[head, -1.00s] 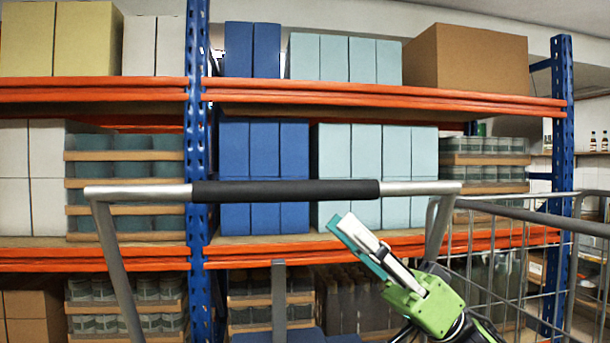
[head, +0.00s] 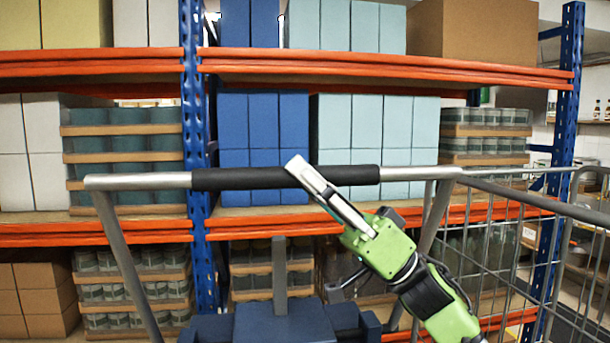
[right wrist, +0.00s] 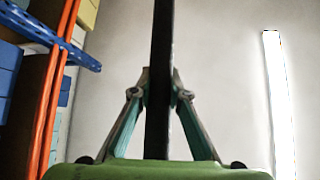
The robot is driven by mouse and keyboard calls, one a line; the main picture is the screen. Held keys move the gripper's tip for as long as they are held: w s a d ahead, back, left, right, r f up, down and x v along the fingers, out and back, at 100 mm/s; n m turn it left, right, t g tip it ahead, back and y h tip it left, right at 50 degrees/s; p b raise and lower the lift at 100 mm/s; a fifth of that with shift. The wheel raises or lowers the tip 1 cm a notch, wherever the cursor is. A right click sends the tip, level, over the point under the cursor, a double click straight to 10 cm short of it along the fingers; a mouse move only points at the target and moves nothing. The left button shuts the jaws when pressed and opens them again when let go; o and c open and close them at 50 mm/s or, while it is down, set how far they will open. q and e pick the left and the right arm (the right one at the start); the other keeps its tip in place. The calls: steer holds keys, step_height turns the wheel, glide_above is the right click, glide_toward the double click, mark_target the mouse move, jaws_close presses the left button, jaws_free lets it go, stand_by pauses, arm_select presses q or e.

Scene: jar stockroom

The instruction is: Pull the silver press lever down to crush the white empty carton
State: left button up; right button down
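The silver press lever (head: 135,181) spans the middle of the head view, a wide bar with a black grip and two side arms running down. My right gripper (head: 318,181) reaches it from the lower right, with a pale finger across the black grip. In the right wrist view, the two fingers (right wrist: 160,92) close in on both sides of a dark bar (right wrist: 162,45), the lever's grip. The dark blue press body (head: 275,325) shows at the bottom edge. The white empty carton cannot be made out. My left gripper is out of view.
Behind the lever stands a rack with orange beams (head: 390,69) and blue posts (head: 192,130), holding boxes and jar trays. A grey wire cage (head: 525,235) stands at the right, close to my right arm.

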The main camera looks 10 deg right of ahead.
steer(key=shift+s+f, duration=0.1)
steer(key=s+f+n+g+h+b, duration=0.2)
steer(key=s+f+n+g+b, duration=1.3)
steer(key=s, duration=0.4)
steer(key=shift+s+f+n+b, duration=0.3)
steer(key=shift+f+n+b, duration=0.4)
steer(key=shift+b, duration=0.1)
steer(key=shift+r, duration=0.1)
